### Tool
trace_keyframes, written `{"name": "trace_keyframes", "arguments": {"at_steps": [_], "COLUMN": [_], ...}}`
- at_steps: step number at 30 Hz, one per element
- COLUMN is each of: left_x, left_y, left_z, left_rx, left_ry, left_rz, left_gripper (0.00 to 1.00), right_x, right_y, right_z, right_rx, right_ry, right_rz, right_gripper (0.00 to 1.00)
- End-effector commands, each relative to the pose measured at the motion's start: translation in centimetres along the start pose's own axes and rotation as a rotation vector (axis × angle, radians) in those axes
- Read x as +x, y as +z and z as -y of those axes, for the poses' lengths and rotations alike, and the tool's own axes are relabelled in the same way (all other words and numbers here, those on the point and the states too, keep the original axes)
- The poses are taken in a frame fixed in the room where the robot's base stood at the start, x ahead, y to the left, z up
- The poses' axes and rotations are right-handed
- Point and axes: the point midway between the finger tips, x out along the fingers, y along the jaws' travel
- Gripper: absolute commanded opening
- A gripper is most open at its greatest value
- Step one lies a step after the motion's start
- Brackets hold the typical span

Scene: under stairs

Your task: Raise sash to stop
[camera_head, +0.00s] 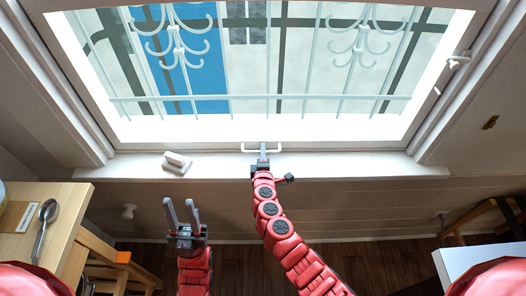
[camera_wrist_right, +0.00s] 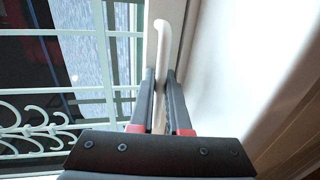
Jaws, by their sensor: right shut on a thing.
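The white window sash (camera_head: 200,131) spans the top of the head view, its bottom rail close above the sill. A white bar handle (camera_head: 277,148) is on that rail, and it also shows in the right wrist view (camera_wrist_right: 161,45). My right gripper (camera_head: 263,149) is shut on the handle, with its fingers on either side of the bar in the right wrist view (camera_wrist_right: 160,95). My left gripper (camera_head: 180,205) is open and empty, below the sill and left of my right arm. Its fingers point toward the window.
A white fitting (camera_head: 177,163) is on the sill (camera_head: 340,165) to the left. Pale ornamental bars (camera_head: 262,97) cross behind the glass. A white-topped surface (camera_head: 470,262) is at lower right.

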Motion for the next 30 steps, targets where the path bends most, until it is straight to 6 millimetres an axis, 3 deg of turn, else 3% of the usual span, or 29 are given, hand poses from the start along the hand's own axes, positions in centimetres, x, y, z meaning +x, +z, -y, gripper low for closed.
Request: {"name": "trace_keyframes", "arguments": {"at_steps": [8, 11, 18, 21, 30], "left_x": [0.2, 1.4, 6.2, 7.3, 7.6], "left_y": [0.0, -0.2, -1.0, -1.2, -1.3], "left_z": [0.0, 0.1, 0.3, 0.4, 0.4], "left_rx": [0.000, 0.000, 0.000, 0.000, 0.000], "left_ry": [0.000, 0.000, 0.000, 0.000, 0.000], "left_rz": [0.000, 0.000, 0.000, 0.000, 0.000], "left_gripper": [0.38, 0.38, 0.38, 0.38, 0.38], "right_x": [-0.1, -0.3, -1.5, -1.9, -2.0], "right_y": [0.0, 0.0, 0.1, 0.0, 0.0], "right_z": [-0.1, -1.6, -8.0, -9.6, -10.1], "right_rx": [0.000, 0.000, -0.001, 0.000, -0.001], "right_ry": [-0.001, 0.000, 0.007, 0.009, 0.006], "right_rz": [0.000, 0.000, 0.002, 0.001, 0.000], "right_gripper": [0.00, 0.00, 0.00, 0.00, 0.00]}}
